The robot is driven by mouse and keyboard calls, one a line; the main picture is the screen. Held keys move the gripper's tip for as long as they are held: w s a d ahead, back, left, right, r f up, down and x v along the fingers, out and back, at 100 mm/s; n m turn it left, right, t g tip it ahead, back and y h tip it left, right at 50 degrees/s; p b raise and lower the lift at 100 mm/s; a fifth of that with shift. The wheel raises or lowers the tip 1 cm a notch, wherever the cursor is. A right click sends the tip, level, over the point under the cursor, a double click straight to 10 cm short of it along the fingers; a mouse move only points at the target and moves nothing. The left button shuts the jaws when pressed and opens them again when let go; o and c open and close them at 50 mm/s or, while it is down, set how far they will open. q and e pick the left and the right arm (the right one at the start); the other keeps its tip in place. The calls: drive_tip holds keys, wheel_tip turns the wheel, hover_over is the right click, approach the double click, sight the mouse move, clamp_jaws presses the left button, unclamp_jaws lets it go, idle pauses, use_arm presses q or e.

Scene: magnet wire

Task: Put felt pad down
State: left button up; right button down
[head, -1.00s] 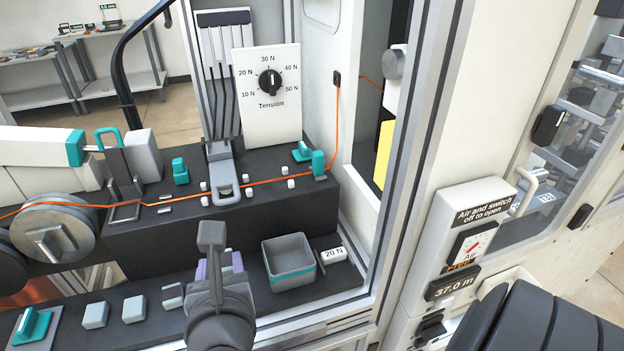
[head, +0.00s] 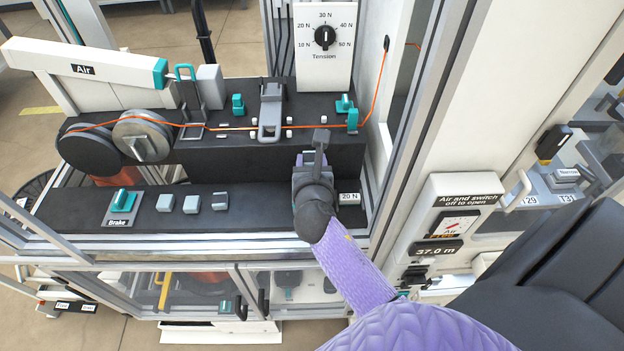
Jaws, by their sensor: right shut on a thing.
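My right gripper (head: 318,150) is over the front ledge, just left of the 20 N label (head: 349,198). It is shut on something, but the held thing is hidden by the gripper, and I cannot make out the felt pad. The grey bin left of that label is now hidden behind my right gripper and wrist. My left gripper is not in view.
An orange wire (head: 250,128) runs across the black bench past the pulleys (head: 142,136) and small white pegs. The tension dial panel (head: 325,40) stands behind. A teal brake switch (head: 123,199) is at the ledge's left. Frame posts (head: 432,110) bound the right side.

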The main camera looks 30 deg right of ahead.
wheel_tip(320, 180, down, 9)
drive_tip(key=b, duration=0.4)
drive_tip(key=shift+r+b, duration=0.2)
drive_tip(key=shift+b, duration=0.1)
drive_tip(key=shift+r, duration=0.25)
drive_tip(key=shift+f, duration=0.6)
drive_tip(key=shift+c, duration=1.2)
unclamp_jaws()
